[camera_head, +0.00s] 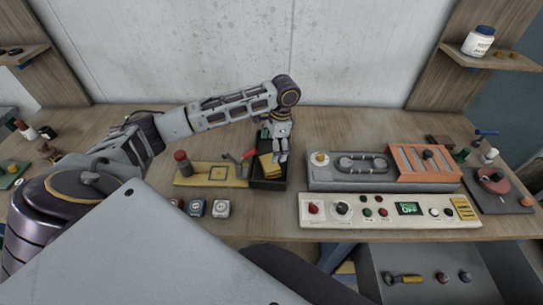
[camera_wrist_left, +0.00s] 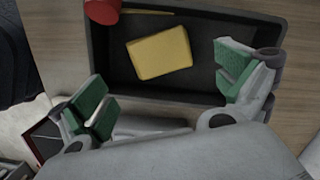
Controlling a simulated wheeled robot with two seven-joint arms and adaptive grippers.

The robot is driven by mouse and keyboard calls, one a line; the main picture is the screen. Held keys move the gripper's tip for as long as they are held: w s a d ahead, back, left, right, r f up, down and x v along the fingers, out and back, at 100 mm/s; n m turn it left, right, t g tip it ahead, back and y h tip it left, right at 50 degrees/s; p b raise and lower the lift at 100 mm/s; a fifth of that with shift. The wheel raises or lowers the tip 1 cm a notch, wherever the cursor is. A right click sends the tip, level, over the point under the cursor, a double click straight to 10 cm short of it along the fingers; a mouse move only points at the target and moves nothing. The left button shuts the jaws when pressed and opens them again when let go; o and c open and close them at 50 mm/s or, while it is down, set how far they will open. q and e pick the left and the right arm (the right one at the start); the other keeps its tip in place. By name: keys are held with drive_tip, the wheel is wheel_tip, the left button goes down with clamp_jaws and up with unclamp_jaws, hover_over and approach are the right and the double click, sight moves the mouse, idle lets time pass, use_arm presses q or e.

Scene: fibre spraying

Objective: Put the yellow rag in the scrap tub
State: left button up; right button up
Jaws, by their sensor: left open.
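The yellow rag (camera_wrist_left: 160,53) lies flat inside a black rectangular tub (camera_wrist_left: 270,28), away from its walls. In the head view the rag (camera_head: 266,166) shows partly beside my left gripper (camera_head: 281,160), in the same black tub (camera_head: 269,184) on the bench. The tub has no label that I can read. In the wrist view the green-padded fingers of my left gripper (camera_wrist_left: 165,88) are spread wide apart with nothing between them, near the tub's near edge. The rag is clear of both fingers. My right gripper is not in view.
A yellow board with a red-topped post (camera_head: 181,162) stands left of the tub, and a red-handled tool (camera_head: 248,155) is at its rim. Labelled blocks (camera_head: 222,208) sit in front. A grey machine (camera_head: 345,174) and a control panel (camera_head: 388,210) stand to the right.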

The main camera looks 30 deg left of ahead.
use_arm(q)
drive_tip(key=shift+w+d+r, duration=0.1)
drive_tip(key=shift+w+r, duration=0.05)
drive_tip(key=shift+r, duration=0.8)
drive_tip(key=shift+w+d+r, duration=0.1)
drive_tip(key=shift+r, duration=0.8)
drive_tip(key=shift+f, duration=0.1)
